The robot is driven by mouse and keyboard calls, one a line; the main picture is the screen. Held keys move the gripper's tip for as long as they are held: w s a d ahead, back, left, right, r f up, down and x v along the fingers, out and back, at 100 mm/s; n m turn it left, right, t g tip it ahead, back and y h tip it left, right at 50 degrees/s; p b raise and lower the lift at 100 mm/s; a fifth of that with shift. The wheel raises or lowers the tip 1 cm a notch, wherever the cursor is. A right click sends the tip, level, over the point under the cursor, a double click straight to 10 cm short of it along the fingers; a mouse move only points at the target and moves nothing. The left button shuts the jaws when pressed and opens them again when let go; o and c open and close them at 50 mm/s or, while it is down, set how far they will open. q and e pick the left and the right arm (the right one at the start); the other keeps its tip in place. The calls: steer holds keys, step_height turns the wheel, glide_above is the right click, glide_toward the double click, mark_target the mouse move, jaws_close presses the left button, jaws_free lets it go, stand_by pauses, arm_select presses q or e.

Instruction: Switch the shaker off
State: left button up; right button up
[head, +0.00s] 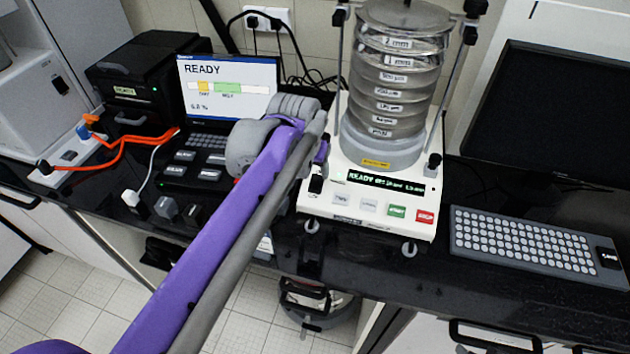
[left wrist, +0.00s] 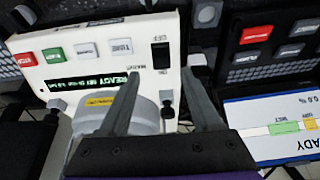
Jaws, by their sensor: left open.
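The sieve shaker (head: 365,190) stands on the dark bench, with a stack of labelled sieves on top. Its lit display (head: 385,182) reads READY. A black main rocker switch (left wrist: 160,53), marked OFF and ON, sits at one end of its front panel; I cannot tell its pressed side. The panel also has a green start button (head: 397,211), a red stop button (head: 425,216) and two pale buttons. My left gripper (left wrist: 163,72) is open and empty above the panel, the switch showing between its fingertips. In the head view my arm hides most of it. My right gripper is out of view.
A laptop (head: 228,78) also showing READY and a black printer-like box (head: 140,70) stand left of the shaker. A grey keyboard (head: 535,240) and a dark monitor (head: 560,120) are to the right. Orange cables (head: 125,148) lie at the left.

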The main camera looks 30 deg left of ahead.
mark_target(315, 185)
arm_select(q)
steer(key=x, duration=0.8)
steer(key=shift+a+f, duration=0.1)
